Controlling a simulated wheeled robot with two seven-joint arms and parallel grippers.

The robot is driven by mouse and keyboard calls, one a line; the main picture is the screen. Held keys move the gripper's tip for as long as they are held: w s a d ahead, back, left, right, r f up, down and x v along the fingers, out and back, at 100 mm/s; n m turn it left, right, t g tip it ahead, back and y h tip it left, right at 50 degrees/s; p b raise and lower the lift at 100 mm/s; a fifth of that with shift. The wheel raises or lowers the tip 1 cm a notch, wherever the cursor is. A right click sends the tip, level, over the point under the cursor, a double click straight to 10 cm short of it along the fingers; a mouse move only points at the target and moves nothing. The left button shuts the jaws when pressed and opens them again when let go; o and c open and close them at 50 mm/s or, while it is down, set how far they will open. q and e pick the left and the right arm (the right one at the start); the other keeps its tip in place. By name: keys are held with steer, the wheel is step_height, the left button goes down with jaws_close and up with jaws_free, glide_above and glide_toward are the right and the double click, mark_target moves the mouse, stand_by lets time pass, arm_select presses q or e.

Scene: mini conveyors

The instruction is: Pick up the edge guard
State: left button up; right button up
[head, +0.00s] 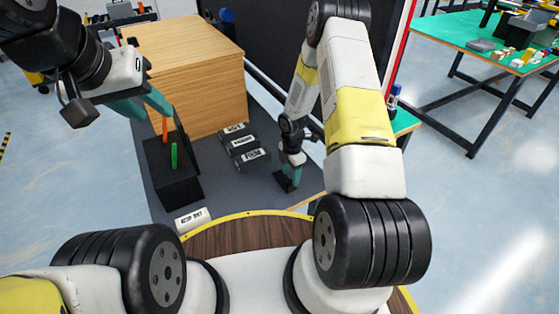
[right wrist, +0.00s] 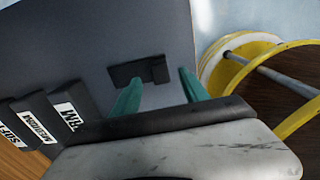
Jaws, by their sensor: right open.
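A small dark piece with a stepped outline, which looks like the edge guard (right wrist: 140,71), lies on the grey surface in the right wrist view. It also shows as a dark shape under my right gripper in the head view (head: 284,181). My right gripper (right wrist: 160,92) is open and empty, its teal fingers apart and pointing toward the piece. In the head view my right gripper (head: 292,166) is low over the grey surface, partly covering the piece; contact is unclear. My left gripper (head: 150,104) is above the black holder at the left; its jaw opening is unclear.
A black holder (head: 173,188) has an orange stick (head: 165,128) and a green stick (head: 174,155). Several dark labelled blocks (head: 240,144) lie beside a large wooden box (head: 190,75). A white "KEEP DRY" piece (head: 192,219) lies near the front. Grey surface between is free.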

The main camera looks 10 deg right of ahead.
mark_target(290, 182)
step_height(290, 182, down, 5)
steer(key=shift+a+f, duration=0.1)
steer(key=shift+a, duration=0.05)
jaws_close()
